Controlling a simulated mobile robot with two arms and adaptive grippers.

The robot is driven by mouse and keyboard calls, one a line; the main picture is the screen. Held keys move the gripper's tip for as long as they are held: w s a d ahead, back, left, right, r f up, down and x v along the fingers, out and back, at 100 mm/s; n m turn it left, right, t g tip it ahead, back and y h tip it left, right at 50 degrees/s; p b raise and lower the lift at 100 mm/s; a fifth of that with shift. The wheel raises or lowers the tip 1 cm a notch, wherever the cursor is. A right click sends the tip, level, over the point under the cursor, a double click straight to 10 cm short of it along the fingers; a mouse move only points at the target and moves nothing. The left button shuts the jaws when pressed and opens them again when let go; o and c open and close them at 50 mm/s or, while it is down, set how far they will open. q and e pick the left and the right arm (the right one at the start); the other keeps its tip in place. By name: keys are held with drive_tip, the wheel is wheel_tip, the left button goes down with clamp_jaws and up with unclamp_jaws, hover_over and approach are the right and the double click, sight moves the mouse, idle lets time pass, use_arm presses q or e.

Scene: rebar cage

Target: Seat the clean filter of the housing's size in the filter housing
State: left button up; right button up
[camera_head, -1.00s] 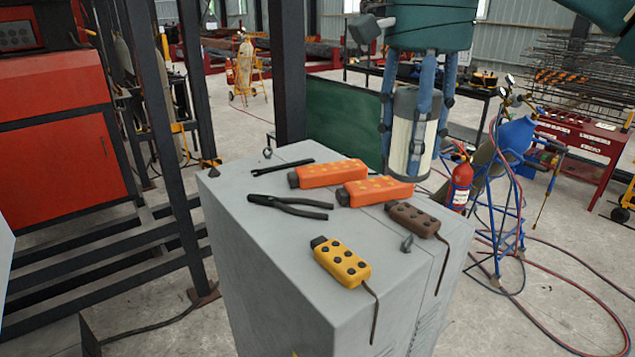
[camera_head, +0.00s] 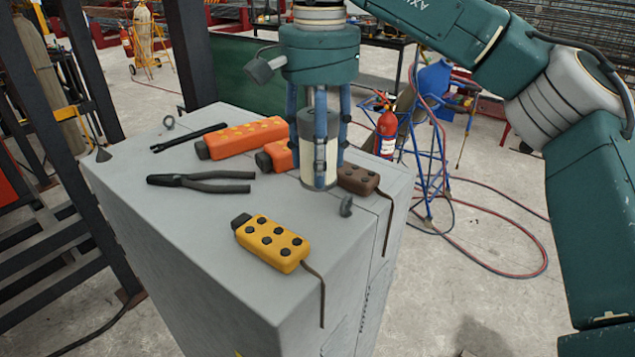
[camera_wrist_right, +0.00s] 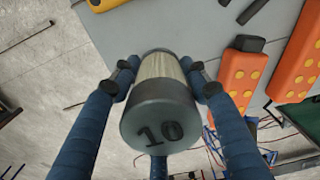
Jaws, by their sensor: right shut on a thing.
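My right gripper (camera_head: 320,172) points down over the grey cabinet, its blue fingers shut around a cylindrical filter (camera_head: 307,160). The filter has a cream body and dark grey end caps. In the right wrist view the filter (camera_wrist_right: 160,112) sits between the fingers, and its near cap reads "10". In the head view it looks upright, in front of an orange pendant and the brown one. I cannot tell whether its lower end touches the cabinet top. No filter housing can be made out. My left gripper is not in view.
On the grey cabinet (camera_head: 190,235) lie a yellow pendant (camera_head: 271,243), a brown pendant (camera_head: 358,178), orange pendants (camera_head: 240,138), pliers (camera_head: 200,182) and a dark bar (camera_head: 188,138). A fire extinguisher (camera_head: 387,133) and hoses are behind right. Dark steel posts stand at left.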

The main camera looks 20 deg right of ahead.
drive_tip(key=shift+s+f, duration=0.15)
drive_tip(key=shift+s, duration=0.05)
drive_tip(key=f, duration=0.1)
drive_tip(key=s+f, duration=0.1)
drive_tip(key=shift+f+p, duration=0.35)
drive_tip(key=shift+f, duration=0.05)
drive_tip(key=shift+w+f, duration=0.4)
drive_tip(key=shift+f, duration=0.05)
drive_tip(key=shift+s+f, duration=0.1)
drive_tip(key=shift+s, duration=0.1)
drive_tip(key=o, duration=1.3)
drive_tip(key=shift+w, duration=0.1)
